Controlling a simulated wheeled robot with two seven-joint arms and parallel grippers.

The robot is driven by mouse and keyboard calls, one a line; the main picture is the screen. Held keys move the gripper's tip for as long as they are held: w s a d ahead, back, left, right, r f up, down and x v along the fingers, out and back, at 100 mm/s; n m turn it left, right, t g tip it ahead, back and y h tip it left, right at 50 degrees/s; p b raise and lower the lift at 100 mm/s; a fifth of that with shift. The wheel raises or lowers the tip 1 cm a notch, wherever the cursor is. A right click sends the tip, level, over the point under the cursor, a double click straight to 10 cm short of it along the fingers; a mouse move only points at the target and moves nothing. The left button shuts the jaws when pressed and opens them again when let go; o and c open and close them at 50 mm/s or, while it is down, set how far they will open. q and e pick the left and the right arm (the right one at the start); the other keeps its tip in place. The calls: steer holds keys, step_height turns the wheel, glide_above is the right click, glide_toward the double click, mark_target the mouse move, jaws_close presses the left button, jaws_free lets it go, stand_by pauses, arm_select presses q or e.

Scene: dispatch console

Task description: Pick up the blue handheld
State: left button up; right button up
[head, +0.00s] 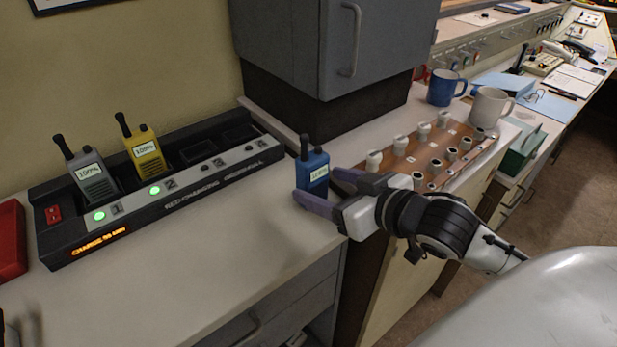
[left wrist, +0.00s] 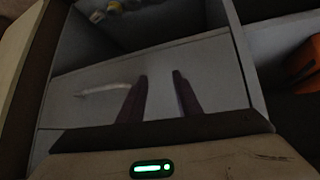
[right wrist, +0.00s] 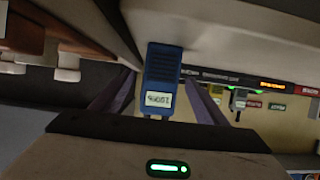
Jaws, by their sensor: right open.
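The blue handheld (head: 313,172) stands upright on the counter, right of the charging dock, with a stubby black antenna and a pale label. In the right wrist view the blue handheld (right wrist: 162,62) shows between the two fingers, its label upside down. My right gripper (head: 318,184) is open, with one finger on either side of the handheld; I cannot tell whether they touch it. My left gripper (left wrist: 160,77) is open and empty, facing a drawer front with a pale handle.
The charging dock (head: 190,205) holds a grey handheld (head: 92,178) and a yellow handheld (head: 146,153); its two right slots look empty. A grey cabinet (head: 335,55) stands behind. A brown switch panel (head: 440,168), a blue mug (head: 444,88) and a white mug (head: 489,106) are to the right.

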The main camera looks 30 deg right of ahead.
mark_target(301, 176)
steer(key=shift+p+x, duration=0.35)
steer(key=shift+x, duration=3.5)
steer(key=shift+a+r, duration=0.1)
steer(key=shift+r, duration=0.1)
steer(key=c, duration=1.3)
steer(key=shift+c, duration=0.2)
